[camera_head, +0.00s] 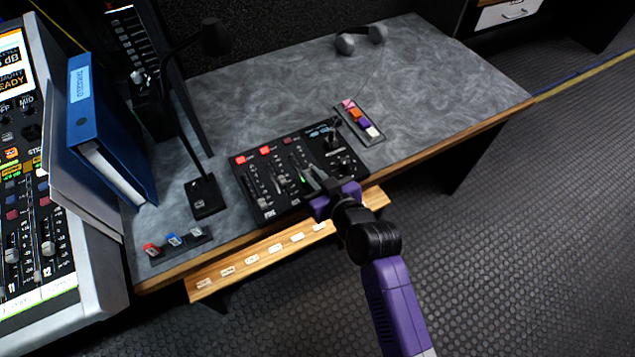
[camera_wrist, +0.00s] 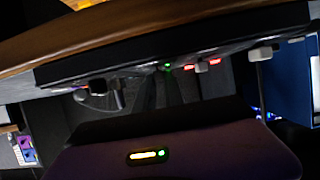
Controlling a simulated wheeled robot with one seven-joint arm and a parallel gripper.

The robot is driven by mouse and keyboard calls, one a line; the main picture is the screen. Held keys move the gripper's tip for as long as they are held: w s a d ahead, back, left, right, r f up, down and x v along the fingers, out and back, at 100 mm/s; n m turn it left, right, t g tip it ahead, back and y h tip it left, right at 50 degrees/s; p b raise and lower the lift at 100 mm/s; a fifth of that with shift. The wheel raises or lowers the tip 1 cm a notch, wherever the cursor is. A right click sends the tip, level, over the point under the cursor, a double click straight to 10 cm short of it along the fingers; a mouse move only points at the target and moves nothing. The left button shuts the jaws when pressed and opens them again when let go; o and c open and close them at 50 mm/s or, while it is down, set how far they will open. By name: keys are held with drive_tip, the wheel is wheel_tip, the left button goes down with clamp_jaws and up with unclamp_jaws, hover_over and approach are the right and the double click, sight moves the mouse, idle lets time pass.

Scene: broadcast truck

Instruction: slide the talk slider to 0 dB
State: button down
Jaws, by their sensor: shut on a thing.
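The black mixer panel (camera_head: 251,187) lies near the front edge of the grey desk, with several vertical sliders, red buttons and small knobs. My gripper (camera_head: 312,180) reaches over its front edge and is shut on a slider cap right of the middle, which its fingers hide. I take it for the talk slider, but the labels and dB marks are too small to read. In the wrist view my dark fingers (camera_wrist: 165,90) are together at the panel, near a green light (camera_wrist: 167,67). Other slider caps stand apart on either side, one pale (camera_wrist: 262,53).
A black desk lamp (camera_head: 206,196) stands left of the panel, beside a blue binder (camera_head: 103,130). A tray of coloured blocks (camera_head: 360,118) sits just right of the panel; headphones (camera_head: 360,38) lie farther back. A wooden labelled ledge (camera_head: 262,262) runs along the front. The desk's right side is clear.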

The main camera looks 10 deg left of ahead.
sight(304, 162)
drive_tip(key=w+a, duration=0.1)
drive_tip(key=w, duration=0.1)
drive_tip(key=w+a+b, duration=0.1)
drive_tip(key=w, duration=0.1)
drive_tip(key=shift+a, duration=0.4)
drive_tip(key=c, duration=1.4)
unclamp_jaws()
drive_tip(key=shift+v, duration=3.85)
drive_tip(key=shift+d, duration=0.1)
